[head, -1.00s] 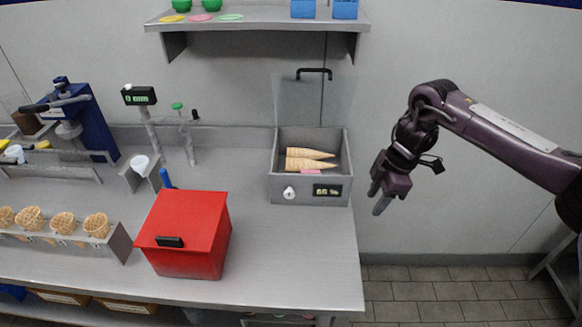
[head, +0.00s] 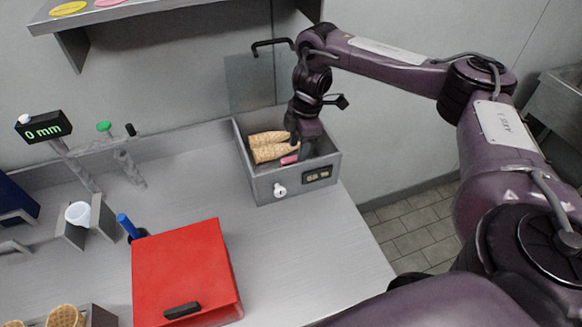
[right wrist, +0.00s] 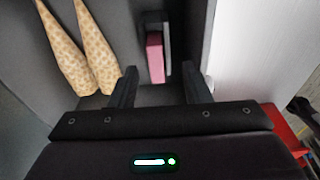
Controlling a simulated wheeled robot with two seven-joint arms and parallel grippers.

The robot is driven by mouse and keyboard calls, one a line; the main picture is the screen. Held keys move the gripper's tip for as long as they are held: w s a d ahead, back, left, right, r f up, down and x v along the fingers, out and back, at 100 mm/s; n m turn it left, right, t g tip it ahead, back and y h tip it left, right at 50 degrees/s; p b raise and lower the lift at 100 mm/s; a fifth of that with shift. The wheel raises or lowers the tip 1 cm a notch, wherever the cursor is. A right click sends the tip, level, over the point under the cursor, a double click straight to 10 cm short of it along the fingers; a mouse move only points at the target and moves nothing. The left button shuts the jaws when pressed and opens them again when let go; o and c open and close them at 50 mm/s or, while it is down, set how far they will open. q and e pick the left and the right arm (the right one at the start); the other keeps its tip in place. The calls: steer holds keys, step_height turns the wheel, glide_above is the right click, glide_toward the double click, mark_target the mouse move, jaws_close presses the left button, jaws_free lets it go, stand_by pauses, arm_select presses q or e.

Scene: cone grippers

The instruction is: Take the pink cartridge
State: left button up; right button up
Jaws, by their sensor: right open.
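The pink cartridge (head: 289,159) lies inside the grey box (head: 262,190), near its front wall; my gripper hides part of it in the head view. In the right wrist view the pink cartridge (right wrist: 155,57) shows ahead of the fingertips, in line with the gap between them and beside a grey piece. My right gripper (head: 300,145) reaches down into the box, close to the cartridge. In the right wrist view its two fingers (right wrist: 158,82) stand apart with nothing between them. My left gripper is in no view.
Two cones (head: 268,147) lie in the box beside the gripper; they also show in the right wrist view (right wrist: 83,50). The box walls stand close around the fingers. A red box (head: 185,270) stands on the counter at the front. A shelf (head: 110,12) hangs above.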

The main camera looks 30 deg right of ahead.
mark_target(292, 158)
steer(key=f, duration=0.1)
steer(key=a+f+p, duration=0.1)
steer(key=shift+w+f, duration=0.3)
steer(key=shift+w+a+f, duration=0.1)
steer(key=shift+f, duration=0.8)
steer(key=c, duration=0.6)
jaws_close()
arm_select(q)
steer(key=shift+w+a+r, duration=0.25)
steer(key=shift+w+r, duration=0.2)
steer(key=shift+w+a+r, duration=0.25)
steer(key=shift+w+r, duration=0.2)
